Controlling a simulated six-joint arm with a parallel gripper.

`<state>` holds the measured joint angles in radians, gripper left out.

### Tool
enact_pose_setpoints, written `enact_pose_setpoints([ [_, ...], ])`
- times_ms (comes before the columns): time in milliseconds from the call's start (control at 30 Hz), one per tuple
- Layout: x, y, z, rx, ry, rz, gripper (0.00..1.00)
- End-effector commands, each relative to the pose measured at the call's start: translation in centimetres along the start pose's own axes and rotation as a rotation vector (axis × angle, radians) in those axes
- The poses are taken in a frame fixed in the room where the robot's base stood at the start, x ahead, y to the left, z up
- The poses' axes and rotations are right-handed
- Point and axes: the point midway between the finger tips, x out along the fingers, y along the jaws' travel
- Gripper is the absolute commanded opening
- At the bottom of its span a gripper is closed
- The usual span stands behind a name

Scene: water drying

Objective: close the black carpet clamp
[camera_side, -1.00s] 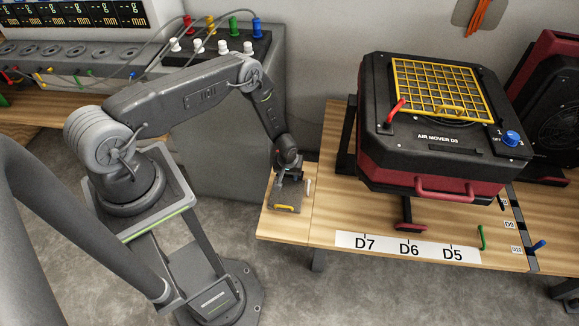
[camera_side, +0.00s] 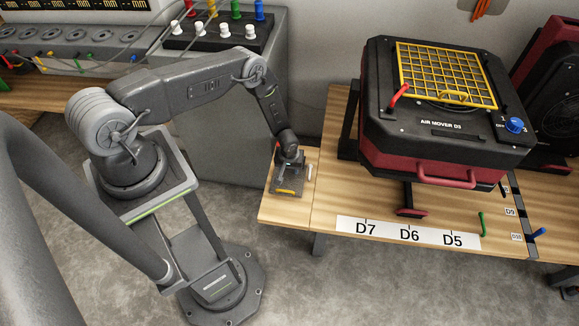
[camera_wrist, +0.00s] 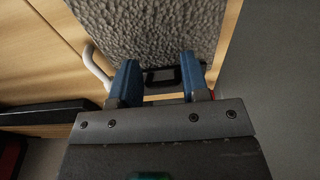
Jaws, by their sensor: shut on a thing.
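The black carpet clamp (camera_wrist: 163,76) lies at the near edge of a grey, rough carpet piece (camera_wrist: 150,30) in the wrist view. My gripper (camera_wrist: 160,72) has its two blue fingers on either side of the clamp's dark middle part and is shut on it. The exact contact is hard to see. In the side view my gripper (camera_side: 289,158) is low over the carpet piece (camera_side: 291,180) at the left end of the bench. It hides most of the clamp there.
A pale curved handle (camera_wrist: 97,68) stands left of my fingers in the wrist view. The red and black air mover (camera_side: 440,115) stands to the right on the wooden bench (camera_side: 330,200). A grey cabinet (camera_side: 225,130) stands behind my arm.

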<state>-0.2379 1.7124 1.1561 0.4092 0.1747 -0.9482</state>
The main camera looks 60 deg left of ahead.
Motion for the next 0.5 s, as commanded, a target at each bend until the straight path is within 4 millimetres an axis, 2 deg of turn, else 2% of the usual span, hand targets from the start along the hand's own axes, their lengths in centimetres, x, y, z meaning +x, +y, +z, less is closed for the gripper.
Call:
enact_pose_setpoints([
  [33, 0.28, -0.08, 0.60, 0.005, -0.007, -0.003, 0.00],
  [200, 0.28, -0.06, 0.57, 0.006, -0.007, -0.002, 0.00],
  [233, 0.28, -0.06, 0.57, 0.006, -0.007, -0.002, 0.45],
  [467, 0.17, -0.04, 0.29, 0.003, -0.003, 0.000, 0.67],
  [500, 0.15, -0.03, 0.25, 0.003, -0.003, 0.000, 0.68],
])
